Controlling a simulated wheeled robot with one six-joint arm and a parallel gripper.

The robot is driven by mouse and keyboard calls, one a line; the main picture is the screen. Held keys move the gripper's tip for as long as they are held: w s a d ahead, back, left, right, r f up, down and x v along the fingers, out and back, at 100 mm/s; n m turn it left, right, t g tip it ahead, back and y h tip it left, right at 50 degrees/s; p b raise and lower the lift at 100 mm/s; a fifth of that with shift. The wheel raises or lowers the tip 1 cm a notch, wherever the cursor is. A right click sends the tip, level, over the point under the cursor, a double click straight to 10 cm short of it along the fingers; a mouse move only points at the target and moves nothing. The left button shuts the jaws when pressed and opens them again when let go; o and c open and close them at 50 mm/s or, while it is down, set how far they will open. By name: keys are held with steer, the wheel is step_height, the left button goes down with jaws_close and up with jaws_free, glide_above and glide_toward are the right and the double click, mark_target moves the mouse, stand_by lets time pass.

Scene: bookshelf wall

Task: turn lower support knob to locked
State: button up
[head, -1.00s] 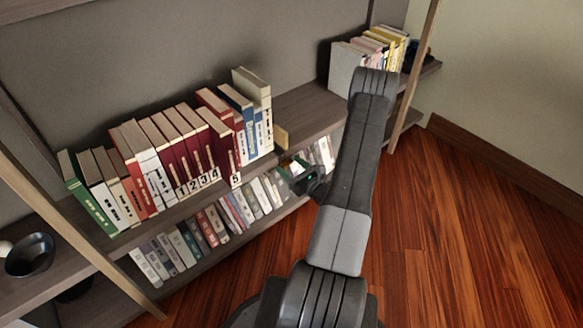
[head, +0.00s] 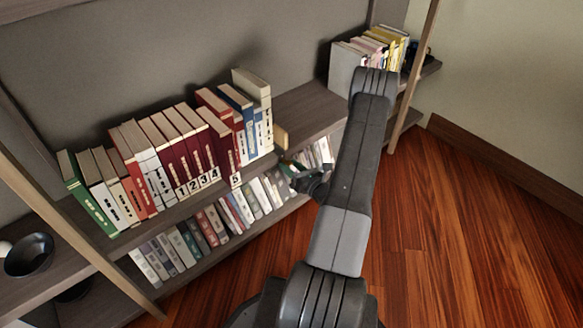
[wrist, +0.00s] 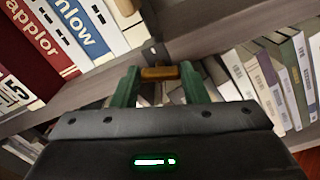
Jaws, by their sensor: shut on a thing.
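The lower support knob (wrist: 160,72) is a small brass-coloured piece just under the shelf's front edge in the wrist view. A dark bracket (wrist: 153,51) with a small hole sits right above it. My gripper (wrist: 158,76) has its two green fingers on either side of the knob and is shut on it. In the head view my gripper (head: 306,181) is by the shelf edge, partly hidden behind my arm. The knob cannot be made out there. No locked marking is readable.
A tan block (head: 281,137) stands at the right end of the upper book row, above my gripper. Books numbered 1 to 5 (head: 195,183) stand to the left. The floor (head: 450,230) on the right is clear.

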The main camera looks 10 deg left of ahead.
steer(key=m, duration=0.3)
steer(key=shift+m, duration=0.4)
steer(key=m, duration=0.3)
steer(key=shift+m, duration=0.3)
steer(key=m+p, duration=0.1)
steer(key=m, duration=0.2)
steer(key=shift+w+f+m, duration=0.1)
steer(key=shift+m, duration=0.2)
steer(key=shift+d+f+m, duration=0.1)
steer(key=shift+m, duration=1.4)
steer(key=o, duration=1)
steer(key=p+v, duration=0.2)
steer(key=v, duration=1.1)
steer(key=shift+s+d+p, duration=0.25)
steer(key=shift+d+p, duration=0.05)
steer(key=shift+p, duration=0.05)
